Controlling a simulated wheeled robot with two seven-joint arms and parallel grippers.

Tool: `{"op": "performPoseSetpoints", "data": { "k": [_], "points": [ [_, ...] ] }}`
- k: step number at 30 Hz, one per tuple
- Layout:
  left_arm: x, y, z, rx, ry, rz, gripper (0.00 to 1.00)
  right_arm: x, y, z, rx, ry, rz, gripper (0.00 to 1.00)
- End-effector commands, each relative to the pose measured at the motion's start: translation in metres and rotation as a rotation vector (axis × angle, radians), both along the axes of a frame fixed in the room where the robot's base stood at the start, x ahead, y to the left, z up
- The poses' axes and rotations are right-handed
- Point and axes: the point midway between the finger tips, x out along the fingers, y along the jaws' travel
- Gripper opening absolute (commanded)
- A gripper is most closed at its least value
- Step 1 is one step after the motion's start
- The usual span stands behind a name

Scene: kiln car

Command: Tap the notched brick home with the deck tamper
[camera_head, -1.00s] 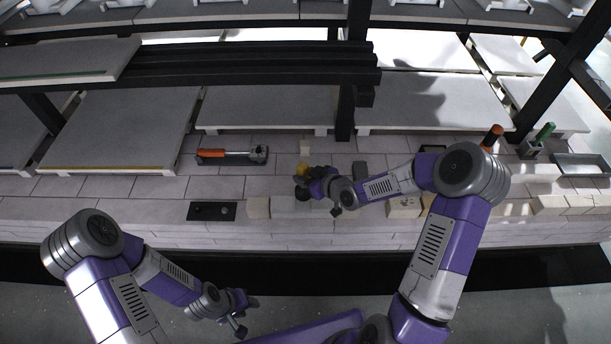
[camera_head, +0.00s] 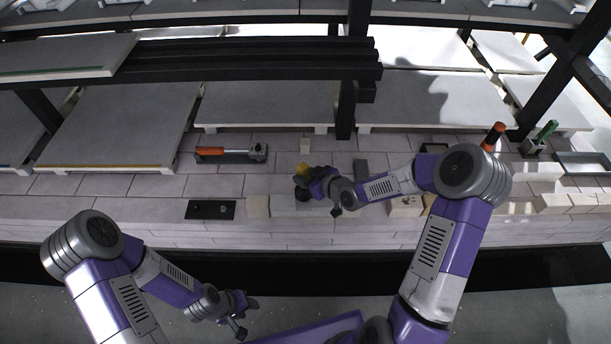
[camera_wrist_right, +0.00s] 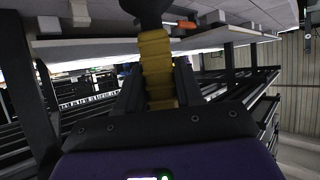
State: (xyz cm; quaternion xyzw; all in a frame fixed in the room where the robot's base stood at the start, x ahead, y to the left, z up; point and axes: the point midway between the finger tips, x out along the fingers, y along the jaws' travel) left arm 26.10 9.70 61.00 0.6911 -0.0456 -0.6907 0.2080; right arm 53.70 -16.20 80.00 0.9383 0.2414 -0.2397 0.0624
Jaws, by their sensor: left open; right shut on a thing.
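My right gripper (camera_head: 312,181) is shut on the deck tamper (camera_head: 301,169), over the front brick row. The tamper's yellow grip (camera_wrist_right: 158,70) stands between the fingers in the right wrist view, with a dark part (camera_wrist_right: 147,8) beyond it. In the head view its round dark end is low over or on the row; contact cannot be told. A pale brick (camera_head: 257,206) and greyer bricks (camera_head: 285,207) lie there. Which is notched cannot be made out, as the tamper and arm cover part of the row. My left gripper (camera_head: 243,316) is open and empty, in front of the deck.
An orange-handled tool (camera_head: 212,151) lies at the back left. A black plate (camera_head: 210,210) is left of the bricks. A small pale block (camera_head: 305,146) and a grey block (camera_head: 361,169) stand behind the tamper. Dark posts and beams (camera_head: 250,65) rise behind.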

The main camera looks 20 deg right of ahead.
Motion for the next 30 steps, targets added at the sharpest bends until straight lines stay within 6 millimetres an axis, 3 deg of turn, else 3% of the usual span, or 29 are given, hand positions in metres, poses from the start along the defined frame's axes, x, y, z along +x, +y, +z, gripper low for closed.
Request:
{"op": "performPoseSetpoints", "data": {
  "k": [1, 6, 14, 24, 30],
  "points": [
    [0.000, 0.000, -0.014, 0.000, 0.000, 0.000, 0.43, 0.000, 0.000, -0.014, 0.000, -0.002, 0.000, 0.00],
    [0.000, 0.000, -0.040, 0.000, 0.001, 0.000, 0.43, 0.000, 0.000, -0.042, 0.000, -0.002, 0.000, 0.00],
    [0.000, 0.000, -0.025, 0.000, 0.000, 0.000, 0.43, 0.000, 0.000, -0.025, 0.000, 0.000, 0.000, 0.00],
    [0.000, 0.000, -0.001, 0.000, 0.000, 0.000, 0.43, 0.001, 0.000, 0.010, 0.000, -0.003, 0.000, 0.00],
    [0.000, 0.000, 0.001, 0.000, 0.000, 0.000, 0.43, 0.000, 0.000, 0.014, 0.001, -0.002, 0.000, 0.00]
  ]
}}
